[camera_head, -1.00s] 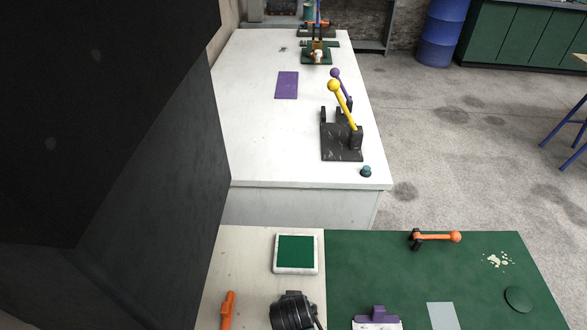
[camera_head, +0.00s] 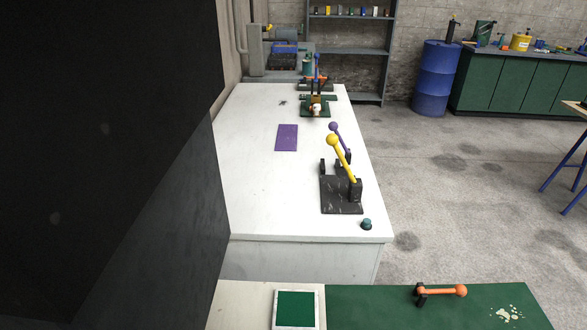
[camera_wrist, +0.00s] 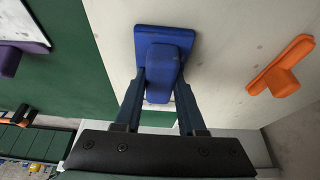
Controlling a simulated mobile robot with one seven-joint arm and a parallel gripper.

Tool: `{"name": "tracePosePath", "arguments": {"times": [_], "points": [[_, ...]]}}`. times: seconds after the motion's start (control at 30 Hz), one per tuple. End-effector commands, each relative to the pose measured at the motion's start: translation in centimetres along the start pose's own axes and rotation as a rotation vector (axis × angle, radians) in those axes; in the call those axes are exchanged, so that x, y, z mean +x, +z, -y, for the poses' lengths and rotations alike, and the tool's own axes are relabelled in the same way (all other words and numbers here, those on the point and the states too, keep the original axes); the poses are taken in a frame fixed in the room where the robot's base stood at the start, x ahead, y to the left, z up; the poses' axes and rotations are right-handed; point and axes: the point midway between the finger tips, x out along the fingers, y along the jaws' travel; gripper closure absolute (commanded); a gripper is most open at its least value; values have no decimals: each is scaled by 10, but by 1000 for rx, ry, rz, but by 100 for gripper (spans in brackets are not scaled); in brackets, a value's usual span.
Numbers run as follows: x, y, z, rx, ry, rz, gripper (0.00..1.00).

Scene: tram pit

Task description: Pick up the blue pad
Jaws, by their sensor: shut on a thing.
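The blue pad (camera_wrist: 165,38) is a flat rounded plate with a raised block handle, seen at the top centre of the wrist view. My gripper (camera_wrist: 160,82) is shut on the handle, one finger on each side. The pad shows against the pale bench top (camera_wrist: 220,40); I cannot tell whether it touches the surface. Neither the pad nor my gripper shows in the head view.
An orange handled piece (camera_wrist: 283,68) lies right of the pad. A purple-clipped board (camera_wrist: 18,28) is at left. The head view shows a green-topped tile (camera_head: 296,309), an orange lever (camera_head: 440,291), a white table (camera_head: 270,190) with a yellow lever (camera_head: 341,160), and open floor at right.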

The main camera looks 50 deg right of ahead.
Motion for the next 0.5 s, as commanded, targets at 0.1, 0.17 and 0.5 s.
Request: {"name": "tracePosePath", "arguments": {"times": [0.1, 0.17, 0.5], "points": [[-1, -1, 0, 0, 0, -1, 100], [-3, -2, 0, 0, 0, -1, 100], [-35, -9, 1, -2, -1, 0, 100]]}}
